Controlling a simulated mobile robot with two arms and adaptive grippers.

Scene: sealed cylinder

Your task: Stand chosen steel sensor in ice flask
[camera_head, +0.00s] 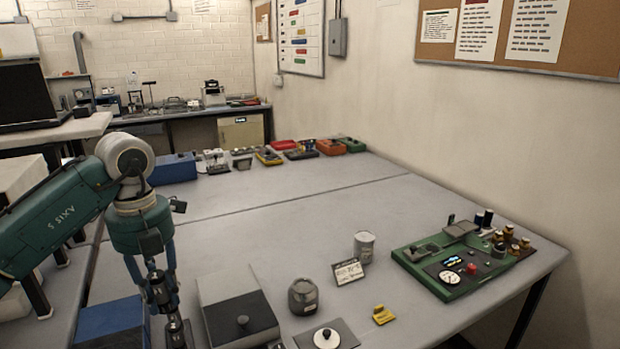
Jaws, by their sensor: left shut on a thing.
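My left gripper (163,292) hangs from the teal arm at the left, pointing down over the front left of the table. It is shut on a dark steel cylindrical piece (177,330), likely a steel sensor, held roughly upright; its lower end is cut off by the picture edge. A silvery round can (364,246) stands upright mid-table, beside a small white label card (348,272). A darker grey rounded jar (303,297) stands nearer. I cannot tell for certain which of the two is the ice flask. Both are apart from my gripper. My right gripper is out of view.
A grey box with a dark knobbed lid (240,318) stands right of the gripper, a blue box (110,324) left. A round white-topped piece (326,338) and yellow block (384,315) lie in front. A green instrument board (452,262) is at right. Mid-table behind is clear.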

